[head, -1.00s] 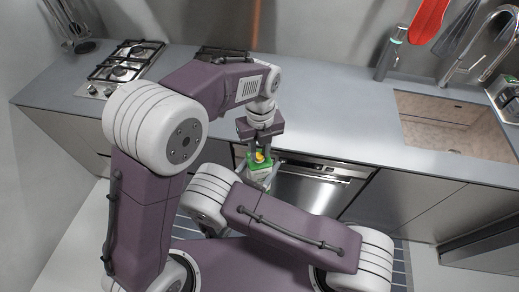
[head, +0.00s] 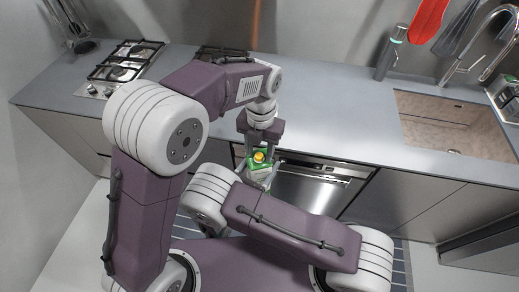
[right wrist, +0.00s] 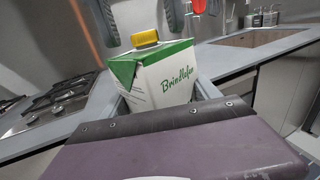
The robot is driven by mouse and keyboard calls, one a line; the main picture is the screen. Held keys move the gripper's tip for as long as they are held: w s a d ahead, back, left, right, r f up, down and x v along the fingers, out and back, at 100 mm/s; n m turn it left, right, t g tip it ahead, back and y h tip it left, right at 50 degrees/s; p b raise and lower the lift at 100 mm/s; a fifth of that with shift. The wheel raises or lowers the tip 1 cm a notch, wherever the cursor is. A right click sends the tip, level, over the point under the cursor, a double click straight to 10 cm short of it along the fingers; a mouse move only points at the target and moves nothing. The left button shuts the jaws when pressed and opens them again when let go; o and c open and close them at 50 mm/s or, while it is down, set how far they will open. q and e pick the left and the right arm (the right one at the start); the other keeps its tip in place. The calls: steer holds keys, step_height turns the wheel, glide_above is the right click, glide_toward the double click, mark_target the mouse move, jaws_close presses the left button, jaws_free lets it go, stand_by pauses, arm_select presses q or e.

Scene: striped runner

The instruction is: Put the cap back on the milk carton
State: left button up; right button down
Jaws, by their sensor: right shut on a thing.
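The milk carton (right wrist: 165,80) is white with a green top and fills the middle of the right wrist view. In the head view its green top (head: 250,167) shows past my right arm. The yellow cap (right wrist: 145,38) sits on top of the carton; it also shows in the head view (head: 259,156). My right gripper (right wrist: 162,100) is shut on the carton's sides and holds it up in front of the counter. My left gripper (head: 261,153) points down above the carton. Its two fingers stand apart on either side of the cap, with gaps visible, so it is open.
The grey counter (head: 330,125) behind the carton is mostly clear. A gas hob (head: 125,65) is at the left and a sink (head: 455,125) at the right. A dishwasher front (head: 315,185) is just behind the carton. A striped runner (head: 403,262) lies on the floor.

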arm_select(q)
steer(key=shift+r, duration=2.25)
steer(key=shift+c, duration=0.5)
